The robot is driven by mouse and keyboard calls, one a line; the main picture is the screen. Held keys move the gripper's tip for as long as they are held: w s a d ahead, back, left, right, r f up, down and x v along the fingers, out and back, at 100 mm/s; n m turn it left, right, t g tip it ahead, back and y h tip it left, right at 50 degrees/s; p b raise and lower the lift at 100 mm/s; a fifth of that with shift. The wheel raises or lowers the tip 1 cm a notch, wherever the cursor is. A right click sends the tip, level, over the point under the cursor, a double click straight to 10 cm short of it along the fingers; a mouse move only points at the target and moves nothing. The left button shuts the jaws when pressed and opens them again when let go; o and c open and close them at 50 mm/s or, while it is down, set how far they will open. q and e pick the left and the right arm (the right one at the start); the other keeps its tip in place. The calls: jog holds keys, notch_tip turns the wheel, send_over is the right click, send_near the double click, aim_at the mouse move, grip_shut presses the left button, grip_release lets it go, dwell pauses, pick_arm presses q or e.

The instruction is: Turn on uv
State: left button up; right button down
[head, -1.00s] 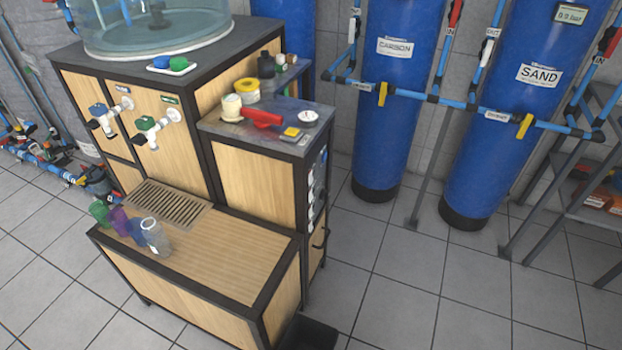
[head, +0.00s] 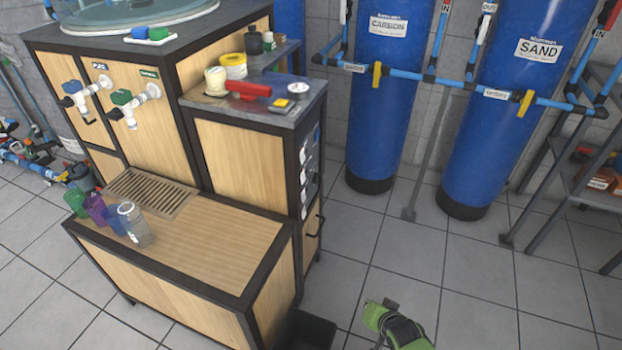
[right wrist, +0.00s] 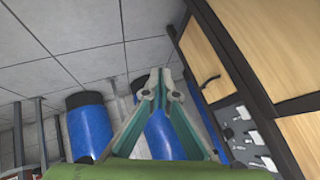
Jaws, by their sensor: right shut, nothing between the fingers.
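The wooden cabinet (head: 245,155) has a narrow side panel (head: 309,175) with several light switches or sockets in a column. I cannot read any UV label on it. In the right wrist view the same panel (right wrist: 240,130) shows at the right, with pale switch plates. My right gripper (right wrist: 158,85) is shut and empty, its teal fingers pointing up the picture, left of the panel and apart from it. In the head view my green right gripper (head: 385,320) is low at the bottom edge, right of the cabinet. My left gripper is not in view.
A black bin (head: 305,330) stands on the floor beside the cabinet's front corner. Blue carbon (head: 385,100) and sand (head: 500,120) tanks stand behind, with blue pipes between them. Several cups (head: 135,225) stand on the low ledge. The tiled floor right of the cabinet is clear.

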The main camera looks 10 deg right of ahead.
aim_at(302, 155)
jog(key=w+a+r+m+t+b, duration=0.1)
jog(key=w+r+m+t+b, duration=0.15)
jog(key=w+r, duration=0.55)
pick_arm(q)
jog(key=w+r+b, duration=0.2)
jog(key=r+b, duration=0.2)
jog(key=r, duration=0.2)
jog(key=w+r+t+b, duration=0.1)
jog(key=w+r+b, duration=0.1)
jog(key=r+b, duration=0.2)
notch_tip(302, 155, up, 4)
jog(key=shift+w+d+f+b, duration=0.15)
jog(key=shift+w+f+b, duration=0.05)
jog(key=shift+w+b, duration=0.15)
pick_arm(e)
jog(key=w+a+r+m+t+y, duration=0.1)
jog(key=w+a+r, duration=0.1)
jog(key=r, duration=0.6)
jog(key=w+a+r+m+t+y, duration=0.1)
jog(key=w+a+r+m+t, duration=0.1)
jog(key=r, duration=0.7)
jog(key=w+a+r+m+t+y, duration=0.1)
jog(key=w+a+r+m+t, duration=0.1)
jog(key=r, duration=0.7)
jog(key=shift+w+y, duration=0.3)
jog(key=shift+w, duration=0.3)
